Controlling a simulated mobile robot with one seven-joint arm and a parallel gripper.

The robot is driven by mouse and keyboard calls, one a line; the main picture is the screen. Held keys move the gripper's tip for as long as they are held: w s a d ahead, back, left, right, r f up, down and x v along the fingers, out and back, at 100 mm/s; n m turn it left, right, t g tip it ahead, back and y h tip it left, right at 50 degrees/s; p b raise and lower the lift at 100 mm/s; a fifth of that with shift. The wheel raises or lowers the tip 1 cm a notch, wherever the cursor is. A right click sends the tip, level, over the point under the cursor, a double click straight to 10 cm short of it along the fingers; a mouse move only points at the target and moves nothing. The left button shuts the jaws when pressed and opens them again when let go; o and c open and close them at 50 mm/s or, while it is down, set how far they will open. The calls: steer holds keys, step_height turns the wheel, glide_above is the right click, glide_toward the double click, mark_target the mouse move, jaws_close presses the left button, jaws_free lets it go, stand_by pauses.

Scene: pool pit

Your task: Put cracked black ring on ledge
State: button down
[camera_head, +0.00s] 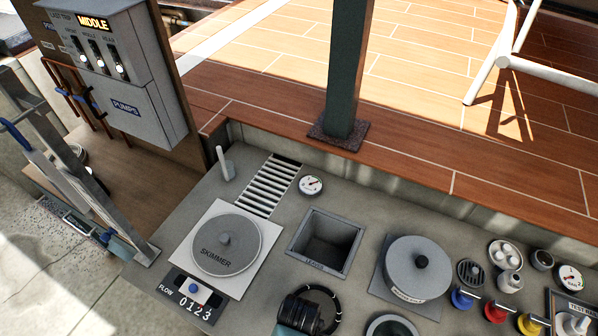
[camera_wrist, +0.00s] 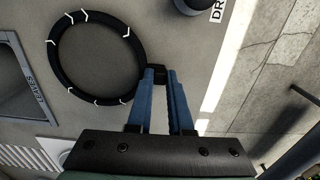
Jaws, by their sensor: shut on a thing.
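The cracked black ring (camera_wrist: 52,66) is a dark hoop with several white crack-like marks around it. In the wrist view my gripper (camera_wrist: 157,76) has its blue fingers closed on a small black part at the ring's lower right rim. In the head view the ring (camera_head: 339,308) shows at the bottom centre, partly hidden by my gripper (camera_head: 301,312). It is over the grey deck; whether it touches the deck I cannot tell. A red-brown tiled ledge (camera_head: 420,165) runs behind the deck, above a low wall; I cannot tell whether this is the task's ledge.
A square pit (camera_head: 349,229) lies behind the ring, with the skimmer lid (camera_head: 226,262) to the left and a grey round-lidded pot (camera_head: 417,285) to the right. Valves and small parts crowd the right. A dark post (camera_head: 347,70) stands on the tiles. Bare deck shows near the gauge (camera_head: 311,185).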

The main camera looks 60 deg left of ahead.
steer(key=shift+f, duration=0.15)
steer(key=c, duration=0.8)
jaws_free()
